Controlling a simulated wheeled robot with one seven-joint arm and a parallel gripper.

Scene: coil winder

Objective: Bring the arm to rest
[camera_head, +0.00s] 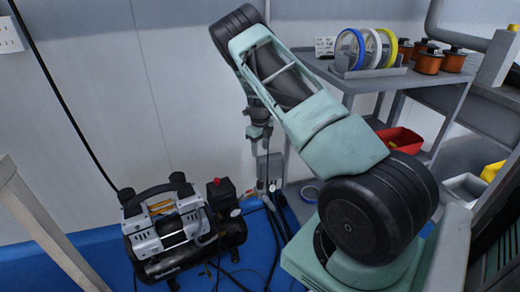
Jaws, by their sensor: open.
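My arm, mint green with dark ribbed joints, fills the middle and right of the head view. It rises from the lower right towards the upper left, with one dark joint at the top of the picture and a large one low at the right. The far part of the arm is hidden behind the nearer links. I cannot make out my gripper in this view. Dark and grey fittings (258,131) show just left of the arm, partly covered by it; I cannot tell exactly what they are.
A black and silver compressor (170,230) stands on the blue floor at lower left, with cables beside it. A grey shelf (425,80) at upper right holds a spool rack (368,72) and several copper-coloured coils (429,62). A red bin (400,141) is below.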

